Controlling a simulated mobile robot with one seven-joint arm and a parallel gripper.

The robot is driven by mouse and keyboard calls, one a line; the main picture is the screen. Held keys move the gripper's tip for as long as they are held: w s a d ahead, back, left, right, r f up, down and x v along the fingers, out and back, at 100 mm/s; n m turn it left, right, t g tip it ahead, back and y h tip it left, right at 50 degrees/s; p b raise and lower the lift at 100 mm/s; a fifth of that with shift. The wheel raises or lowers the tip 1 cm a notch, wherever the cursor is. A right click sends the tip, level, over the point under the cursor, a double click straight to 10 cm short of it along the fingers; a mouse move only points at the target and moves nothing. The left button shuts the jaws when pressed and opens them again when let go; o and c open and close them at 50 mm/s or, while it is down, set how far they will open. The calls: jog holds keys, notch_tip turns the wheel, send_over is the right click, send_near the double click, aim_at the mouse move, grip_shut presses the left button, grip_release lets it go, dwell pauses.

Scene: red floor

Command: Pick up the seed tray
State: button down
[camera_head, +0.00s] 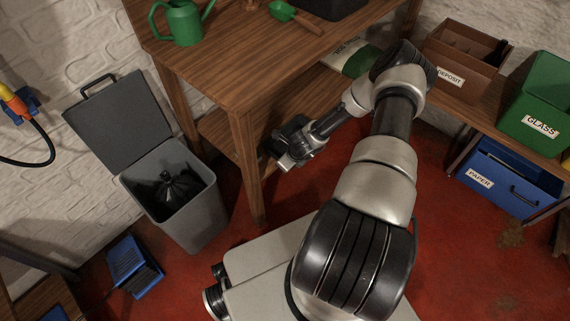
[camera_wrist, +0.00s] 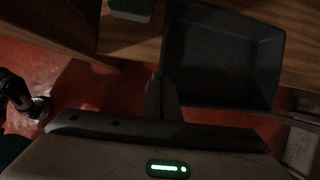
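A dark, open rectangular tray (camera_wrist: 225,57), which looks like the seed tray, fills the upper middle of the wrist view. Its near end reaches past the front edge of the wooden shelf, over the red floor. My gripper (camera_wrist: 160,93) is at the tray's left wall, with its dark fingers close together there. The fingers blend into the dark wall, so I cannot tell whether they are closed on it. In the head view my gripper (camera_head: 284,160) is low beside the workbench, at the lower shelf; the tray is not clear there.
The workbench (camera_head: 225,75) has a front leg (camera_head: 245,165) close to my gripper. A green watering can (camera_head: 182,22) and a trowel (camera_head: 283,11) are on top. A grey bin (camera_head: 185,215) stands left. Brown, green and blue boxes are at the right. Red floor is open at the lower right.

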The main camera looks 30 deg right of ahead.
jog(key=c, duration=1.9)
grip_release()
jog(key=shift+c, duration=0.2)
jog(key=shift+r, duration=0.1)
jog(key=p+v, duration=0.5)
jog(key=v, duration=1.2)
jog(key=shift+r, duration=0.15)
